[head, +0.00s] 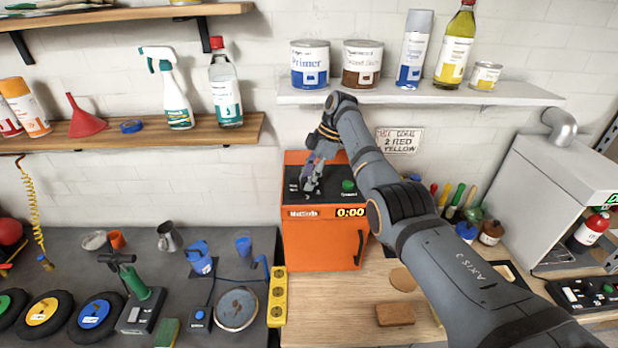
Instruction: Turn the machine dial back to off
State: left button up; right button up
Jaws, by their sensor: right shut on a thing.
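The orange machine (322,246) stands at the back of the workbench, with a dark control panel on its upper face and a display (350,212) that reads 0:00. My right gripper (308,186) reaches down to the left part of this panel. It is shut on the dial there. The fingers cover the dial, so its pointing direction cannot be read. A green button (348,186) sits on the panel to the right of the fingers. My left gripper is not in view.
A shelf (420,93) with cans and bottles hangs above the machine. A yellow power strip (277,297) lies just left of it. A sanding block (395,314) and a round disc (402,279) lie in front to the right. A grey cabinet (560,190) stands at the right.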

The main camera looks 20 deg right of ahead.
jog(key=shift+s+f, duration=0.1)
jog(key=shift+f, duration=0.1)
dwell(0.3)
jog(key=o, duration=1.1)
jog(key=shift+o, duration=0.2)
jog(key=shift+r, duration=0.1)
jog(key=v, duration=0.7)
jog(key=shift+r, duration=0.2)
jog(key=shift+d, duration=0.1)
